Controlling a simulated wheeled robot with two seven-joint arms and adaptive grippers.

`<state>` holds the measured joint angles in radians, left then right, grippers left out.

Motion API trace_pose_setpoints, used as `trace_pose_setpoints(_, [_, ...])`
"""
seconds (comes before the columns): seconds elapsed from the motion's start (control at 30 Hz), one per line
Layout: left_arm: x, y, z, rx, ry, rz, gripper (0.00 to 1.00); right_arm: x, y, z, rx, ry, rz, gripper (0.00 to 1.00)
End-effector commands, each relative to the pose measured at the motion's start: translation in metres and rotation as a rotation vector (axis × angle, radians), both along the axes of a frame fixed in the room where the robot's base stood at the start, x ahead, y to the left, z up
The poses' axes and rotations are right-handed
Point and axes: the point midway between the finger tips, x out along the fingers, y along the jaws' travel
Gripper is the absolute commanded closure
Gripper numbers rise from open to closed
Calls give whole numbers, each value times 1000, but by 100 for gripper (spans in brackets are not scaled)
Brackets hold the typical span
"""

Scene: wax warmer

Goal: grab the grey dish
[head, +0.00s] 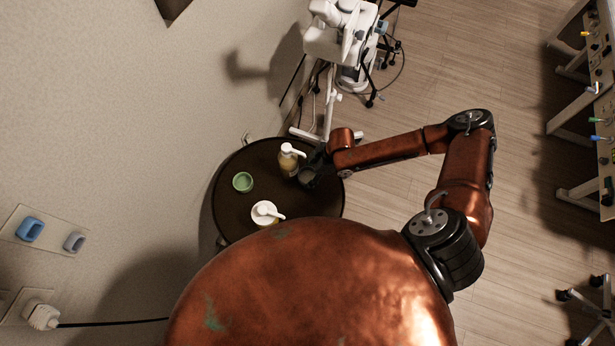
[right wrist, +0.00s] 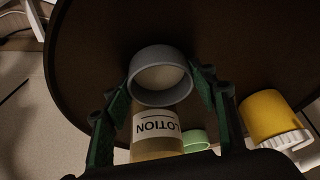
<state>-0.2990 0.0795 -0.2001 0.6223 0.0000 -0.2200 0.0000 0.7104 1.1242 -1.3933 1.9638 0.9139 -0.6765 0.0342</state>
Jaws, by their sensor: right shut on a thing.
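The grey dish (right wrist: 160,77) is a small round cup with a pale inside. In the right wrist view it sits between the two green-padded fingers of my right gripper (right wrist: 163,88), which is shut on its sides. In the head view the dish (head: 306,176) shows partly beneath my right gripper (head: 312,172), at the right part of the round dark table (head: 230,216). I cannot tell whether the dish touches the tabletop. My left gripper is not in view.
A pump bottle (head: 289,161) stands just left of my right gripper. A green dish (head: 243,182) is further left, and a white-topped container (head: 265,213) is nearer the front. A lotion label (right wrist: 156,125) shows close behind the grey dish. A white machine (head: 342,40) stands beyond the table.

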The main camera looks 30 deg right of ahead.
Motion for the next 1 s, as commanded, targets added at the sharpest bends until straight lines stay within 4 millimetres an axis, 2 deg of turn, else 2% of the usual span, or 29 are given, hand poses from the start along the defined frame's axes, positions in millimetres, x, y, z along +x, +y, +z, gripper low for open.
trace_pose_setpoints(0.33, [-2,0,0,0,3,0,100,0,0,0,0,0,0,75])
trace_pose_setpoints(0.37, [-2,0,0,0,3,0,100,0,0,0,0,0,0,79])
trace_pose_setpoints(0.57, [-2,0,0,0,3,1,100,0,0,1,0,1,0,79])
trace_pose_setpoints(0.6, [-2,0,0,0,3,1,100,0,0,2,0,1,0,84])
trace_pose_setpoints(0.63, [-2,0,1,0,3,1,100,0,0,4,0,0,0,84])
trace_pose_setpoints(0.67, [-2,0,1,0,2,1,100,0,0,5,0,0,0,90])
trace_pose_setpoints(0.77, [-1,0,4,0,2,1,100,0,0,14,0,0,-1,91])
trace_pose_setpoints(0.9, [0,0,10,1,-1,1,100,0,-1,36,1,-3,0,91])
trace_pose_setpoints(1.0, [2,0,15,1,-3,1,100,-16,-5,52,0,1,0,91])
